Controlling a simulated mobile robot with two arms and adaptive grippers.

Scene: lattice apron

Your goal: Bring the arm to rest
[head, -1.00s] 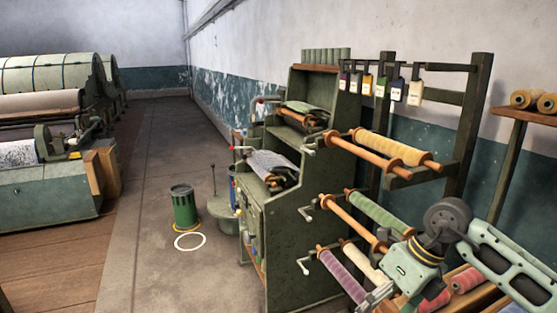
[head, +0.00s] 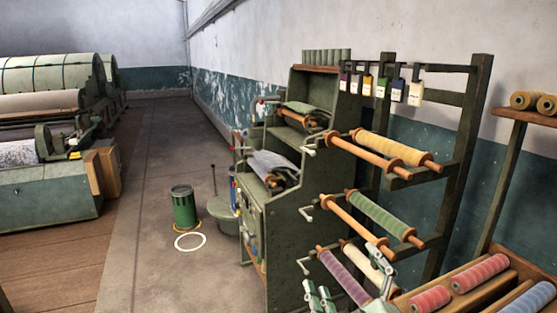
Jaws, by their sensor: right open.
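My right gripper (head: 349,283) shows at the bottom edge, right of centre. Only its grey-green fingers rise into view, spread apart, with nothing seen held between them. They overlap the picture of the lower rollers, including the mauve roller (head: 343,277) and the cream roller (head: 369,267); I cannot tell the gap in depth. The rest of my right arm is out of the frame. My left gripper is not in view.
A green cabinet rack (head: 283,240) holding cloth rolls stands at centre right. A wooden tray (head: 510,277) with red and blue rolls lies at lower right. A green bin (head: 184,207) and a white ring (head: 190,242) are on the floor. The aisle behind is clear.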

